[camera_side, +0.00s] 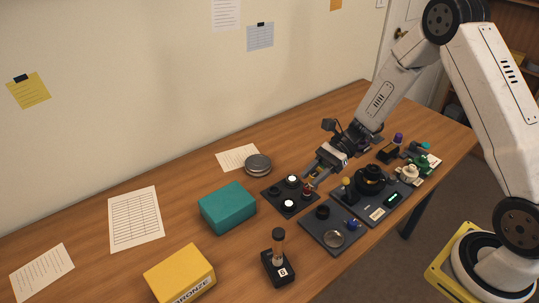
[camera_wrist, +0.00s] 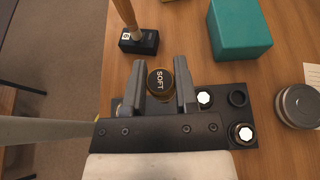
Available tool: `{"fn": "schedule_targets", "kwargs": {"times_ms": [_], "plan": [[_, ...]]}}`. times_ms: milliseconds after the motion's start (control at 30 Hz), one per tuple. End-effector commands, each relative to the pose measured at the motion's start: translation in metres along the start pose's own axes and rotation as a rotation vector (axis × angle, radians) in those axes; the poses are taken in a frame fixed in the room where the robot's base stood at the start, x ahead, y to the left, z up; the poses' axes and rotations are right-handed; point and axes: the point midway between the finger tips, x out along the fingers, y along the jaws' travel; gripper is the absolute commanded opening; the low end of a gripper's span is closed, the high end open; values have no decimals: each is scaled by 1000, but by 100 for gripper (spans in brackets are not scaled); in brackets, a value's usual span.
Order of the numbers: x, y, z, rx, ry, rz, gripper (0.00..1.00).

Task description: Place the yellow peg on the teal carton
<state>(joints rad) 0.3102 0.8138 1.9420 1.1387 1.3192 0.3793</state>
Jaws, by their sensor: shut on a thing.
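My gripper (camera_wrist: 160,88) is shut on a round peg with a dark top marked SOFT and a yellow-gold side, which I take as the yellow peg (camera_wrist: 160,94).
The dark tray (camera_side: 268,203) holds white-topped parts. A yellow box (camera_side: 180,274) is front left, and a round tin (camera_side: 257,165) is behind. Lens parts on dark mats (camera_side: 318,238) fill the right.

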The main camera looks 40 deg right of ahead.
Motion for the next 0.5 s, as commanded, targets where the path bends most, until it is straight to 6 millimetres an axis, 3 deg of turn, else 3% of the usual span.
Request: {"fn": "schedule_targets", "kwargs": {"times_ms": [233, 500], "plan": [[20, -9, 22, -5, 6, 3, 0], [60, -21, 67, -6, 8, 4, 0]]}}
